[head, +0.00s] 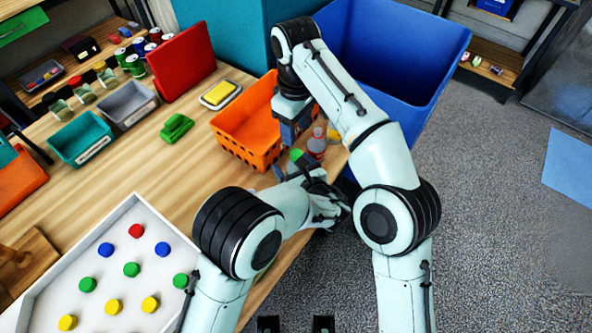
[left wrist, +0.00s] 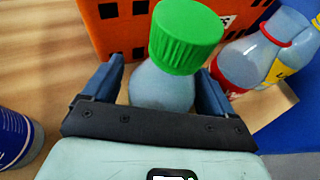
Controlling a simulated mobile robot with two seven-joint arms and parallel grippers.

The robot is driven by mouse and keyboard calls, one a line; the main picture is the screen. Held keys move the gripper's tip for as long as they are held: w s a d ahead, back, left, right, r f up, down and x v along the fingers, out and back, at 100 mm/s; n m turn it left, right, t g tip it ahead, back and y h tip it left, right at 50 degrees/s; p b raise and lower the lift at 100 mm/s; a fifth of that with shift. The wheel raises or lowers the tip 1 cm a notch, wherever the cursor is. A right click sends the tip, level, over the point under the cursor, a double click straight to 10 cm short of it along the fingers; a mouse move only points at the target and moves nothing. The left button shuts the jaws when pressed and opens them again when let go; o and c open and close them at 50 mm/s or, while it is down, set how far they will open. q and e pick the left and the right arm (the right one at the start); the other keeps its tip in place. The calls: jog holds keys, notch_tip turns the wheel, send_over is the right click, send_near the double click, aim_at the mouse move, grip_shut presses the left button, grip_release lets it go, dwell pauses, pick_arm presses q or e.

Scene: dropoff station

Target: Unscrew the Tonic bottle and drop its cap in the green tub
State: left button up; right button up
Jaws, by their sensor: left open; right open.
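A bottle with a ribbed green cap (left wrist: 186,36) stands between the fingers of my left gripper (left wrist: 160,88), which is open around its body. The bottle's label is hidden, so I cannot read whether it is Tonic. In the head view the green cap (head: 296,155) shows near the table's right edge, by my left gripper (head: 292,170). My right gripper (head: 291,136) is open, points down and is above the cap, apart from it as far as I can tell. A teal-green tub (head: 81,139) stands on the table at left.
An orange crate (head: 236,148) stands just behind the bottle. A red-ringed bottle (left wrist: 246,58) and a yellow-labelled bottle (left wrist: 292,50) stand to its right. A blue-labelled container (left wrist: 16,138) is at left. A white tray (head: 128,207) holds loose caps. A blue bin (head: 395,45) is beyond.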

pick_arm(q)
jog(key=shift+w+a+f, duration=0.1)
jog(key=shift+w, duration=0.15)
